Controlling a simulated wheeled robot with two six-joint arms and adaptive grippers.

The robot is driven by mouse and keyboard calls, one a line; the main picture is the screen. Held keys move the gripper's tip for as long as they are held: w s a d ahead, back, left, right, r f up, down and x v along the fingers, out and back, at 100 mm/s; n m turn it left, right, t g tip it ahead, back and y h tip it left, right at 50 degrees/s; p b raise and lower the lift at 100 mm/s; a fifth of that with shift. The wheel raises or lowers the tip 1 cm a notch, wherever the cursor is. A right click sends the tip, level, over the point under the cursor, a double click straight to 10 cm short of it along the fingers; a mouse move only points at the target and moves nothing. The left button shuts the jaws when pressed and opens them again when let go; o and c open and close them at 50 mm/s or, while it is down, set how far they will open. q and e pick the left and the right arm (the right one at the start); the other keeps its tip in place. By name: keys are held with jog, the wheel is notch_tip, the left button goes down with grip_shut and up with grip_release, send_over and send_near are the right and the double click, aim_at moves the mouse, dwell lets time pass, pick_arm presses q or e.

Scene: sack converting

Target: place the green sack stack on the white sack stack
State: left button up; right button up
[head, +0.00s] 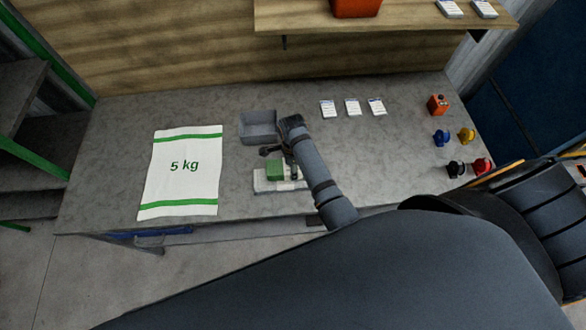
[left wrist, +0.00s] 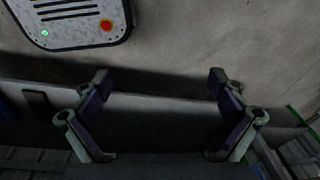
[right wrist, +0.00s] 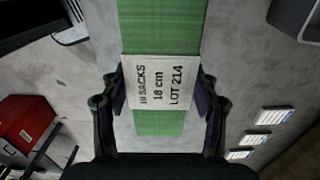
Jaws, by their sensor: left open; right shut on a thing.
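The green sack stack (head: 275,171) is a green block with a white paper band in the right wrist view (right wrist: 160,122), printed "10 SACKS 18 cm LOT 214". My right gripper (right wrist: 160,85) is shut on it, one finger at each side of the band. In the head view the green stack shows over the pale white stack (head: 262,186) near the table's front edge. I cannot tell whether they touch. The arm partly covers this spot. My left gripper (left wrist: 160,80) is open and empty, facing a grey surface; the head view does not show it.
A large white "5 kg" sack (head: 183,172) lies on the table to the left. A grey bin (head: 258,128) stands behind the stacks. Several white cards (head: 352,106) lie to the back right. Coloured items (head: 441,137) sit at the right end.

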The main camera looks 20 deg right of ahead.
notch_tip(320, 180, down, 2)
jog(key=shift+f, duration=0.35)
jog(key=o, duration=1.4)
jog(key=shift+c, duration=0.2)
pick_arm(q)
jog(key=shift+w+a, duration=0.1)
jog(key=shift+w, duration=0.45)
pick_arm(e)
jog(key=shift+r, duration=0.15)
